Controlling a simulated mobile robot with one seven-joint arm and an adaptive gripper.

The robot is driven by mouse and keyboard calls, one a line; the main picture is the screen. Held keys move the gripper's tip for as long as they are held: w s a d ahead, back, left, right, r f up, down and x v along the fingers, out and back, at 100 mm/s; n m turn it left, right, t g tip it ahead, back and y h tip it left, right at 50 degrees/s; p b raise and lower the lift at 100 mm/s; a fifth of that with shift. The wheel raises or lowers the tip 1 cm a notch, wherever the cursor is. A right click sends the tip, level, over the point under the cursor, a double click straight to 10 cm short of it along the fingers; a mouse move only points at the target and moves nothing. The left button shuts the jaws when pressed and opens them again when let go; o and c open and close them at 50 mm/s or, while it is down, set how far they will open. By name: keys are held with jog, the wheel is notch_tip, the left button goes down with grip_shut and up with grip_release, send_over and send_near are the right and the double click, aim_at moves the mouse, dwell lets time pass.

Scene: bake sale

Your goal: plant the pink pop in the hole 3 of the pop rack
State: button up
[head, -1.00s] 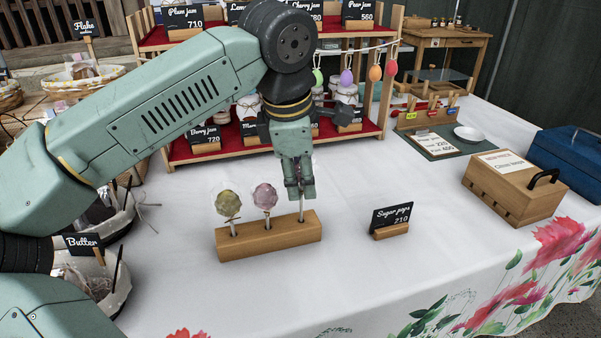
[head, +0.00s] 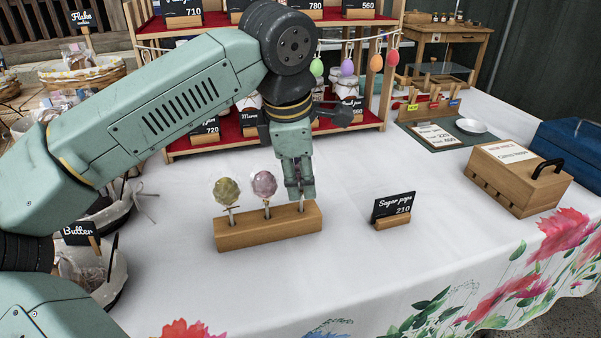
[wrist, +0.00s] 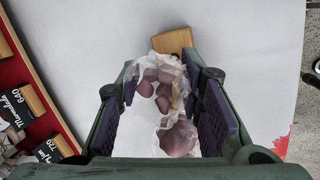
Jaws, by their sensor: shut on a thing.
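The wooden pop rack (head: 267,236) stands on the white tablecloth. A yellow-green pop (head: 227,192) is upright at its left and a mauve-pink pop (head: 264,184) upright in its middle. My gripper (head: 300,192) points down over the rack's right end. In the wrist view its jaws (wrist: 165,95) are shut on a wrapped pink pop (wrist: 164,80). In the head view the fingers hide that pop's head; a short bit of its stick shows below them, meeting the rack's top. I cannot tell how deep it sits. The rack's end also shows in the wrist view (wrist: 172,40).
A Sugar pops sign (head: 393,208) stands right of the rack. A wooden box (head: 517,178) with a black handle is farther right. The jam shelf (head: 250,130) is behind, and a Butter basket (head: 95,270) is at left. The cloth in front of the rack is clear.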

jog(key=shift+f, duration=0.4)
jog(key=o, duration=0.8)
jog(key=shift+r, duration=0.1)
jog(key=v, duration=1.2)
jog(key=shift+s, duration=0.1)
